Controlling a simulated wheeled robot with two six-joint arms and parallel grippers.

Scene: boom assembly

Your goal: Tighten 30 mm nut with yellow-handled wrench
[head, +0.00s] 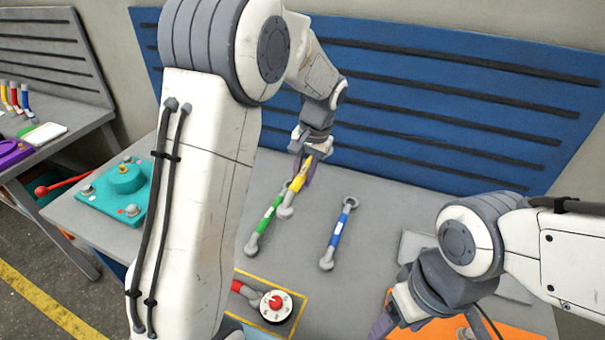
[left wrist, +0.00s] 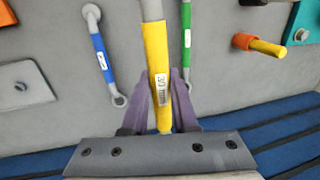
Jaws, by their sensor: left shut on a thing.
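My left gripper (head: 306,166) is shut on the yellow-handled wrench (head: 298,183) above the back of the workbench. In the left wrist view the yellow handle (left wrist: 155,62) lies between the purple fingers, with a white label on it. Its upper end runs out of that view. A teal fixture (head: 122,181) with several bolt or nut heads stands at the bench's left; I cannot tell which is 30 mm. My right gripper (head: 388,322) is low at the right, and its fingertips are partly cut off by the frame.
A green-handled wrench (head: 263,222) and a blue-handled wrench (head: 340,231) lie on the grey bench (head: 375,205). A white dial with a red centre (head: 275,304) and a red-handled tool (head: 242,289) are at the front. A blue slatted panel (head: 430,105) closes off the back.

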